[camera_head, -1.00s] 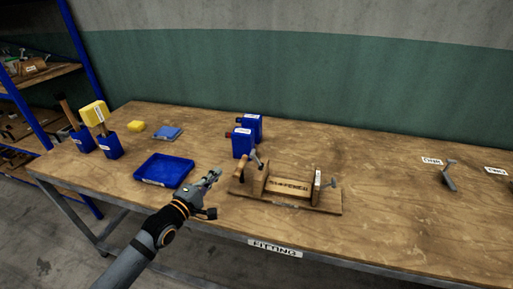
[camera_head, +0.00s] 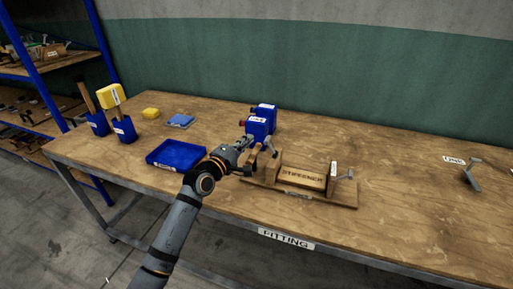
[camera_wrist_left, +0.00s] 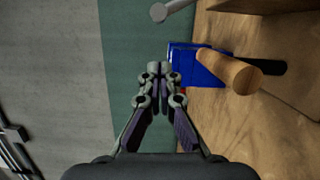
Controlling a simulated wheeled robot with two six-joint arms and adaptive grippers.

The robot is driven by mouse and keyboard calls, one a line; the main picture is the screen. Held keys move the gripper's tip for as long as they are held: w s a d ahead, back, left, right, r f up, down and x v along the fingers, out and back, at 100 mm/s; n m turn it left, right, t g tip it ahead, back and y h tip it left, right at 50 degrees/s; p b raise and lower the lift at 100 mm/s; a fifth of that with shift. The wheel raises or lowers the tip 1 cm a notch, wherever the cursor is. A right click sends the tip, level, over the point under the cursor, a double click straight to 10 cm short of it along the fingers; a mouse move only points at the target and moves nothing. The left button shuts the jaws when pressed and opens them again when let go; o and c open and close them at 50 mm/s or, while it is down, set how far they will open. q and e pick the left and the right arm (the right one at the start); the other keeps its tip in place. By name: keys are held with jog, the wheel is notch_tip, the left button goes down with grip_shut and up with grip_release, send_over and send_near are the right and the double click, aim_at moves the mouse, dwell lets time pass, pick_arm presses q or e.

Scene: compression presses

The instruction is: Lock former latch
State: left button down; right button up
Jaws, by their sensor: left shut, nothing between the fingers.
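The wooden former (camera_head: 303,178), marked "STIFFENER", sits on a wooden base board (camera_head: 330,199) on the workbench. A grey latch handle (camera_head: 345,175) shows at its right end, beside a white label. At its left end, my left gripper and arm partly hide the other latch. My left gripper (camera_head: 243,144) is shut and empty, above the left end of the base and in front of the blue boxes. In the left wrist view, the gripper's closed fingertips (camera_wrist_left: 154,70) are near a round wooden handle (camera_wrist_left: 228,68) and a grey rod end (camera_wrist_left: 158,12). My right gripper is not in view.
Two blue boxes (camera_head: 258,127) stand behind the former's left end. A blue tray (camera_head: 175,155) lies left of my arm. The bench right of the former is largely clear.

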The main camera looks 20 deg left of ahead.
aim_at(271, 147)
pick_arm(q)
jog(key=d, duration=0.2)
jog(key=shift+s+d+r, duration=0.15)
jog(key=shift+s+d, duration=0.05)
jog(key=shift+d, duration=0.15)
jog(key=shift+d+p, duration=0.3)
jog(key=shift+d, duration=0.1)
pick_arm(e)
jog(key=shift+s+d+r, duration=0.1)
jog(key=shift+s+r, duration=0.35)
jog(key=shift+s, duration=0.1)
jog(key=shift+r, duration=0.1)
pick_arm(q)
jog(key=shift+d+r+m+p, duration=0.2)
jog(key=shift+r+m+p, duration=0.1)
jog(key=shift+p, duration=0.15)
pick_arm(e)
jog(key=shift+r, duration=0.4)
